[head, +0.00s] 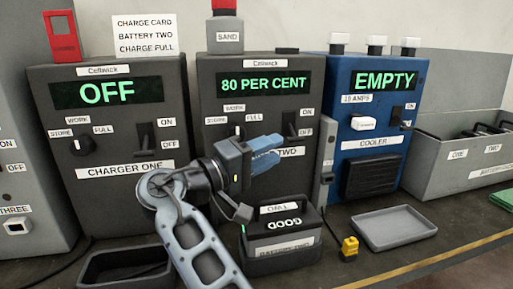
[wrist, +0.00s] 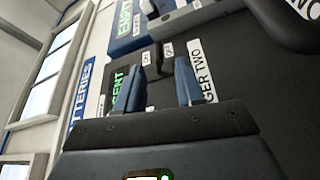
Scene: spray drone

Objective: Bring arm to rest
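My gripper (head: 272,152) is raised in front of the lower face of charger two (head: 255,90), with my arm reaching up from the bottom of the head view. In the wrist view its blue fingers (wrist: 157,78) stand apart with nothing held between them. Charger two's front and switch lie beyond the fingers there. Whether the fingers touch the charger cannot be told. Charger two's display reads 80 PER CENT. Battery two (head: 283,232), a black box with a GOOD display, stands below and right of the gripper in a dark tray.
Charger one (head: 112,120) reads OFF. The blue cooler (head: 372,115) reads EMPTY. An empty grey tray (head: 396,227), a yellow plug (head: 349,247) and a dark tray (head: 128,268) lie on the bench. A grey battery bin (head: 440,165) is at right.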

